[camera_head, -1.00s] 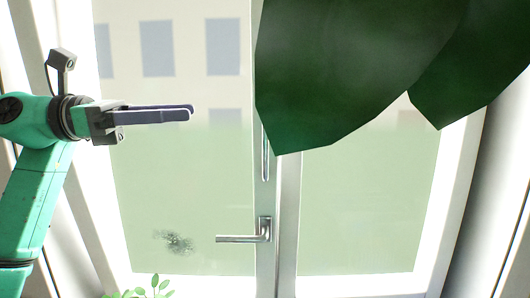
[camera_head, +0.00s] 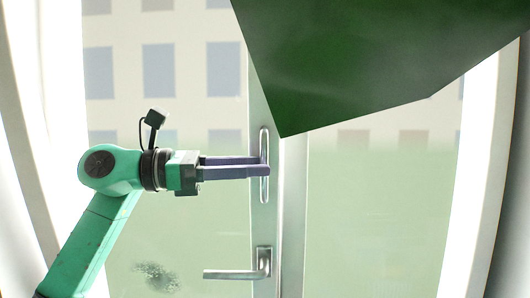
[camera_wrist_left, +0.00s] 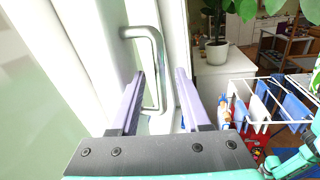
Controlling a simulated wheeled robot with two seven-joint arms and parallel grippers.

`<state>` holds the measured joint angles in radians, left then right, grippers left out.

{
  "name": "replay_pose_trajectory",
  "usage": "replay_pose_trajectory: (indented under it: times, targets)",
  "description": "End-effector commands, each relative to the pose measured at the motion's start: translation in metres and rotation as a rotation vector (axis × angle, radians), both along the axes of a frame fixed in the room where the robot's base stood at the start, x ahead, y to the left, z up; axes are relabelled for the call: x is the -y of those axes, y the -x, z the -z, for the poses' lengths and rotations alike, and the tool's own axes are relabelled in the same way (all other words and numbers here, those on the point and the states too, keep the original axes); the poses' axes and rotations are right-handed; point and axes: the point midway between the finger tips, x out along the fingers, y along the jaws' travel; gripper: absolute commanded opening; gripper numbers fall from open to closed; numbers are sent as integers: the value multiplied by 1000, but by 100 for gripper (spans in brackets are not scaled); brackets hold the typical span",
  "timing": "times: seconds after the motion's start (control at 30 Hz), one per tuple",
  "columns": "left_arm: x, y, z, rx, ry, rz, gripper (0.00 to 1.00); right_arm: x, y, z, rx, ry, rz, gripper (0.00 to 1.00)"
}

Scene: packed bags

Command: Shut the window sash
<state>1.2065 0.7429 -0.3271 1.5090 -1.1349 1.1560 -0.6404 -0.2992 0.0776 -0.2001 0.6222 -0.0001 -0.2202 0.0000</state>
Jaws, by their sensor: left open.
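The window sash (camera_head: 262,225) is a glazed pane in a pale frame. Its upright has a vertical metal pull bar (camera_head: 265,140) above a lever handle (camera_head: 240,273), which points left. My left gripper (camera_head: 266,167) reaches in from the left, its fingers level with the pull bar and overlapping it. In the left wrist view, the bar (camera_wrist_left: 160,60) shows between the two open fingers (camera_wrist_left: 160,72). I cannot tell if either finger touches it. How far the sash stands ajar is not clear. My right gripper is not in view.
The left wrist view shows a potted plant (camera_wrist_left: 217,50) on a white cabinet (camera_wrist_left: 212,75) and a drying rack (camera_wrist_left: 265,110) with blue cloths.

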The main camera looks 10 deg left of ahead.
Motion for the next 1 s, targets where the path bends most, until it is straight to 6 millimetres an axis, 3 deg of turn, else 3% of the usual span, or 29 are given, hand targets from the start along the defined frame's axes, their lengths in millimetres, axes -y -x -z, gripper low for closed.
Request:
replay_pose_trajectory:
  times: [0.13, 0.43, 0.5, 0.57, 1.0]
  targets:
    - [21, -9, -2, -2, 1, 2, 47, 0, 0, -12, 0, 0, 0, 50]
    - [25, -11, 1, -1, 0, -1, 47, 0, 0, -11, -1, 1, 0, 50]
    - [25, -11, 1, -1, -1, 0, 20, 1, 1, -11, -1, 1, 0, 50]
    - [25, -11, 1, -1, 0, 0, 0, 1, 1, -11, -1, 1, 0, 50]
    - [24, -11, 0, -1, 0, 0, 0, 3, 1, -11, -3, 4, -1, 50]
